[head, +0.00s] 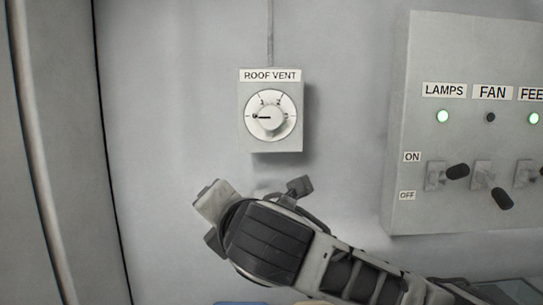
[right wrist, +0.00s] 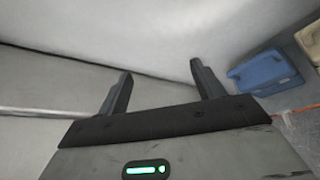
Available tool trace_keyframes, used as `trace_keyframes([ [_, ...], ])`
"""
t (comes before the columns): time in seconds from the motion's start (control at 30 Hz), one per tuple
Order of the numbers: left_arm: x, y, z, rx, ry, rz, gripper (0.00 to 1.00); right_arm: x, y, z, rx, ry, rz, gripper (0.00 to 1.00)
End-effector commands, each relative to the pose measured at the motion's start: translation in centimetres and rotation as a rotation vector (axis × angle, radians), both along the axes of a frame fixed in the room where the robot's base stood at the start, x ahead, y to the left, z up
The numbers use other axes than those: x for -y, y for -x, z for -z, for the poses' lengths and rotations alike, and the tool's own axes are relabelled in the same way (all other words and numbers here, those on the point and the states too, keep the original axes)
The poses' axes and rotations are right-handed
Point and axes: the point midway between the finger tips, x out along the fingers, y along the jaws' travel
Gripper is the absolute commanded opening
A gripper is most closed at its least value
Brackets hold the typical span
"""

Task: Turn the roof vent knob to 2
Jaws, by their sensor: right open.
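The roof vent knob (head: 271,117) is a round pale knob on a white dial, set on a small grey box (head: 271,146) labelled ROOF VENT on the wall. Its black pointer line points left, at the 0 mark. The 2 is at the dial's upper right. My right gripper (head: 252,212) is below the box, apart from it and from the knob. In the right wrist view its two dark fingers (right wrist: 160,92) are spread apart with nothing between them. The knob does not show in that view. My left gripper is not in view.
A grey switch panel (head: 400,130) with LAMPS and FAN labels, lights and several black-tipped levers juts out at the right. A blue bin (right wrist: 264,73) shows in the right wrist view. The wall between the vent box and the panel is clear.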

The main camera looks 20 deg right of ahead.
Motion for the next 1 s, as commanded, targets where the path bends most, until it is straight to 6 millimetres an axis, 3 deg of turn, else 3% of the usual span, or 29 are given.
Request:
trace_keyframes([
  [0.03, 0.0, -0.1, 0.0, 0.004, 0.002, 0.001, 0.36, 1.0, 0.4, -3.1, 0.066, 0.125, 0.028, 0.67],
  [0.1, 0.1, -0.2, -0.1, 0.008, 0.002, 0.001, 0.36, 2.3, 1.1, -6.2, 0.121, 0.280, 0.078, 0.67],
  [0.2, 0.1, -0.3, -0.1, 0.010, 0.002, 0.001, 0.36, 4.0, 2.3, -9.7, 0.176, 0.453, 0.155, 0.67],
  [0.33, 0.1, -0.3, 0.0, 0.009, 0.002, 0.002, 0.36, 5.6, 3.7, -12.6, 0.207, 0.591, 0.231, 0.67],
  [0.47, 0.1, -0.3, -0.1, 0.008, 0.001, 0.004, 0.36, 6.3, 4.1, -13.7, 0.215, 0.645, 0.266, 0.67],
  [0.57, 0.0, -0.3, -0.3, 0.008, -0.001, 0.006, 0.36, 6.7, 3.4, -13.9, 0.211, 0.652, 0.272, 0.67],
  [1.0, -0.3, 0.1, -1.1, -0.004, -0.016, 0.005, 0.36, 9.2, -5.2, -14.0, 0.211, 0.650, 0.273, 0.67],
])
